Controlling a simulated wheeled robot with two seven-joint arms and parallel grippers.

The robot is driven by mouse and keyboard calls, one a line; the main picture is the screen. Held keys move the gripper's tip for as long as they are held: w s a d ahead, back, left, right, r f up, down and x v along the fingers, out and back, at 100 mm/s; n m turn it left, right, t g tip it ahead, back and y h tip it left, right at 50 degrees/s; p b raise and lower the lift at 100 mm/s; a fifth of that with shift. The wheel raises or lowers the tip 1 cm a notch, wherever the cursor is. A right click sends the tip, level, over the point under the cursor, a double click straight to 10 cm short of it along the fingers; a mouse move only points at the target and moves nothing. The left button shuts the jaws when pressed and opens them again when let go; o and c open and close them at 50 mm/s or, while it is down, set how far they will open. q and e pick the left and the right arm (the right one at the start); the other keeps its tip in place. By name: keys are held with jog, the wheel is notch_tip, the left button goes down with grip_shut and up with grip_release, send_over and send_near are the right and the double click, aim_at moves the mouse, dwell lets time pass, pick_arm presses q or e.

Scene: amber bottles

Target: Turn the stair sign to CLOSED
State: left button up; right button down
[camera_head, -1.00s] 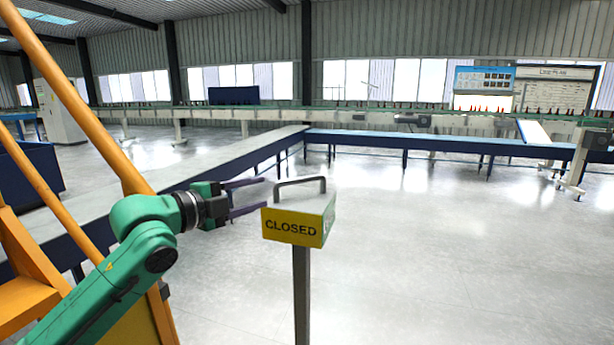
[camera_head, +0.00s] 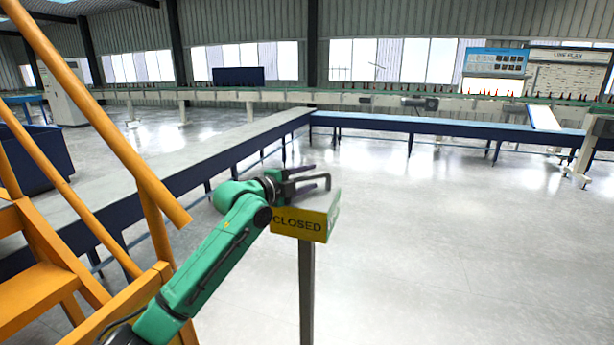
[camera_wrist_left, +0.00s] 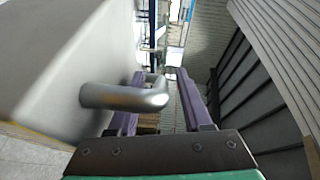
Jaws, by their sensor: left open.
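The stair sign (camera_head: 305,225) is a box on a post (camera_head: 306,290). Its yellow face reading CLOSED is toward the head camera, and a pale green side shows at its right. A grey bar handle (camera_head: 328,180) stands on its top. My left gripper (camera_head: 306,178) is at the handle, above the box. In the left wrist view the handle (camera_wrist_left: 125,97) reaches in between the two purple fingers of my left gripper (camera_wrist_left: 160,100), which are apart. I cannot tell whether a finger touches it. My right gripper is out of view.
Orange stairs with handrails (camera_head: 100,110) stand at the left. A long conveyor with a blue side (camera_head: 200,165) runs behind the sign, and another (camera_head: 440,124) crosses farther back. The floor right of the sign is clear.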

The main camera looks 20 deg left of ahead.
pick_arm(q)
grip_shut()
jog(key=shift+f, duration=0.15)
dwell(1.1)
